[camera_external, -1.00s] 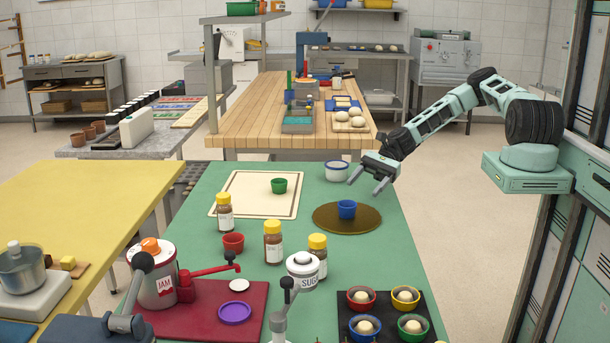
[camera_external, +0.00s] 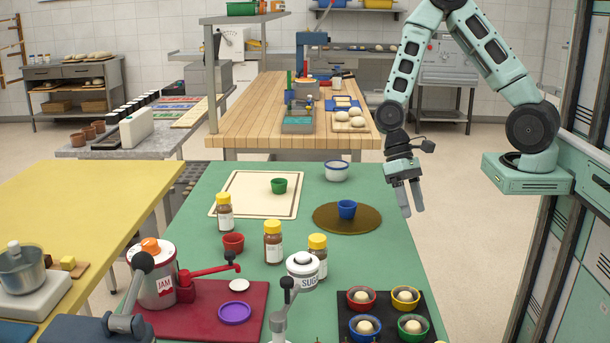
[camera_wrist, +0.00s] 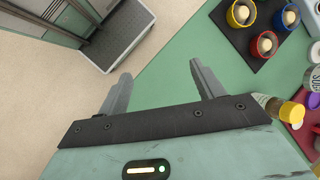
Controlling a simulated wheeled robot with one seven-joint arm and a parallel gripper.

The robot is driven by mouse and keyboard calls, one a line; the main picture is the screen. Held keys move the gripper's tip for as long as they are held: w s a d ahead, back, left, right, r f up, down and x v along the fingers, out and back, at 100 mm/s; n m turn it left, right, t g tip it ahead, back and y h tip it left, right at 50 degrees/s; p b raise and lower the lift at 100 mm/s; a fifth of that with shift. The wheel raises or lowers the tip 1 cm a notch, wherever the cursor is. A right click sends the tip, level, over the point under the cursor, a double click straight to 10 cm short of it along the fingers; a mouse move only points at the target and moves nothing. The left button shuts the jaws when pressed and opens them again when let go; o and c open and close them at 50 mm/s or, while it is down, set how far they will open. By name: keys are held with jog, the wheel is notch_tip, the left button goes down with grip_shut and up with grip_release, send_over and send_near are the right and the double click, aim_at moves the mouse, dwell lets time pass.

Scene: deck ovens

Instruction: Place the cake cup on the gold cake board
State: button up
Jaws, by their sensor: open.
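A blue cup (camera_external: 347,209) stands upright on the round gold cake board (camera_external: 368,224) on the green table. A green cup (camera_external: 279,186) stands on the cream mat, and a red cup (camera_external: 233,243) stands on the bare green top. I cannot tell from looks alone which one the task calls the cake cup. My gripper (camera_external: 412,212) points down beside the table's right edge, right of the gold board, and touches nothing. In the wrist view its two fingers (camera_wrist: 162,90) are spread with nothing between them.
A dark tray with several filled cups (camera_external: 386,322) lies at the near right; the wrist view shows it too (camera_wrist: 259,66). Yellow-capped jars (camera_external: 273,247) and a sugar canister (camera_external: 302,270) stand mid-table. A white-and-blue bowl (camera_external: 336,171) is behind the board.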

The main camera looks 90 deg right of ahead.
jog(key=s+a+r+n+t+h, duration=0.3)
jog(key=s+a+r+n+h, duration=0.1)
jog(key=s+a+r+n, duration=0.7)
jog(key=s+r+n, duration=0.1)
jog(key=s+n, duration=0.1)
jog(key=n, duration=0.1)
jog(key=shift+s+a+h, duration=0.3)
jog(key=shift+s+a, duration=0.05)
